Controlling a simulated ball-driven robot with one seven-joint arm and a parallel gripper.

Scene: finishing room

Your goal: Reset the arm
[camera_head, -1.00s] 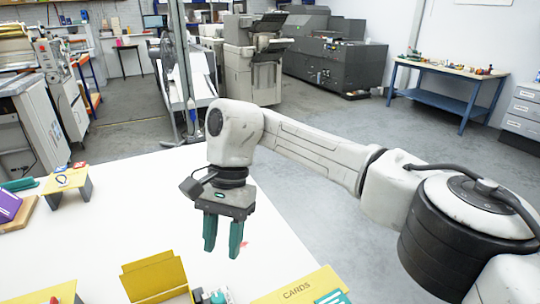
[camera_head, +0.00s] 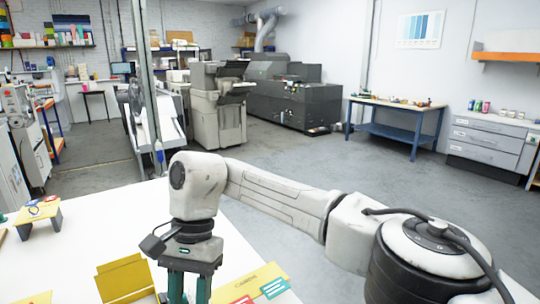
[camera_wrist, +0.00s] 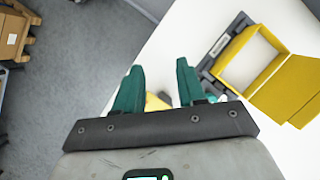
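My gripper (camera_head: 188,290) hangs from my bent arm over the white table (camera_head: 225,247) in the head view, its teal fingers pointing down and cut off by the lower edge. In the wrist view my gripper (camera_wrist: 158,84) has its two teal fingers spread apart. No object is seen held between them. A small yellow thing shows on the table behind the gap.
A yellow open box (camera_head: 126,279) stands on the table beside my gripper; it also shows in the wrist view (camera_wrist: 283,83). A yellow cards holder (camera_head: 250,282) lies right of the gripper. A small yellow stand (camera_head: 38,216) is at the left. Grey floor lies beyond.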

